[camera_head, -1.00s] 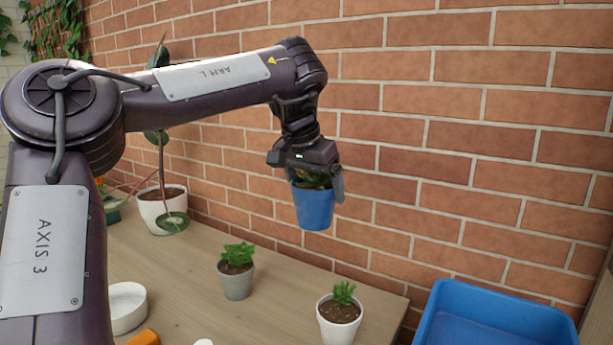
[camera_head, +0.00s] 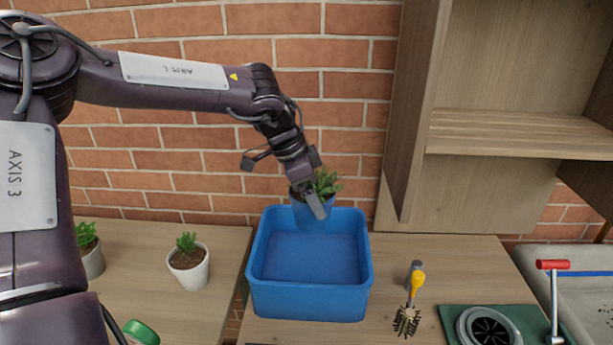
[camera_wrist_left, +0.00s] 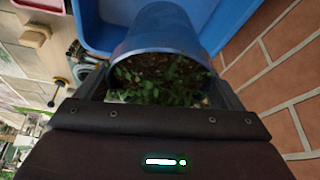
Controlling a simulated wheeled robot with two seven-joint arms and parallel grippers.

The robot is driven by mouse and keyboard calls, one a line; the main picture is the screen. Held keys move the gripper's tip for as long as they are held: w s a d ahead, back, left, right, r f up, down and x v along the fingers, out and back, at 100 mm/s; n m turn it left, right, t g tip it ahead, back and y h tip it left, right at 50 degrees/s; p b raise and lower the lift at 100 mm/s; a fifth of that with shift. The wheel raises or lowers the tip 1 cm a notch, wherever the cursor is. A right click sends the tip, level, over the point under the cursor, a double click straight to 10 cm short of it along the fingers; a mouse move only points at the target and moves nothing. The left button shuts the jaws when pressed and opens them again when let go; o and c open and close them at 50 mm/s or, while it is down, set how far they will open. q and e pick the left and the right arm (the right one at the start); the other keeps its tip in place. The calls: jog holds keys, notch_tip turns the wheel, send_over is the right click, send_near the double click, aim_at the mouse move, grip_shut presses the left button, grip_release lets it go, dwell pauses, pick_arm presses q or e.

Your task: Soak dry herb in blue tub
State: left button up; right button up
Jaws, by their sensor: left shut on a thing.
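My left gripper (camera_head: 314,203) is shut on a blue pot (camera_head: 308,219) with a green herb growing in dark soil. The pot is held over the back part of the blue tub (camera_head: 308,300), near its rear rim. I cannot tell whether its base touches the tub floor. In the left wrist view the blue pot (camera_wrist_left: 158,45) sits between the fingers, with the herb's leaves (camera_wrist_left: 165,85) toward the gripper, and the tub (camera_wrist_left: 97,30) lies beyond it. The tub floor looks plain blue; I cannot tell if it holds water. My right gripper is not in view.
A white pot (camera_head: 188,268) and a grey pot (camera_head: 91,258) with small plants stand on the left table. A yellow-handled brush (camera_head: 411,300) lies right of the tub. A wooden shelf (camera_head: 510,135) rises behind at right, and a sink (camera_head: 590,300) is at far right.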

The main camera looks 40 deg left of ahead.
aim_at(313, 224)
pick_arm(q)
jog(key=shift+d+f, duration=0.15)
jog(key=shift+f+b, duration=1.35)
jog(key=shift+f, duration=0.7)
notch_tip(313, 224, down, 4)
jog(key=b, duration=0.3)
jog(key=shift+r, duration=0.15)
jog(key=shift+f+b, duration=0.3)
jog(key=shift+f, duration=0.05)
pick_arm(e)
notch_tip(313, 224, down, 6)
pick_arm(q)
jog(key=shift+f+b, duration=2.9)
jog(key=shift+f, duration=0.7)
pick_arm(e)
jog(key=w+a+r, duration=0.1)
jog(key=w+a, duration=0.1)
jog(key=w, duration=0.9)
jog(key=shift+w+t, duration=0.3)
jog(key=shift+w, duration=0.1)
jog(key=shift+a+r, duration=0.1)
pick_arm(q)
jog(key=shift+f+b, duration=0.35)
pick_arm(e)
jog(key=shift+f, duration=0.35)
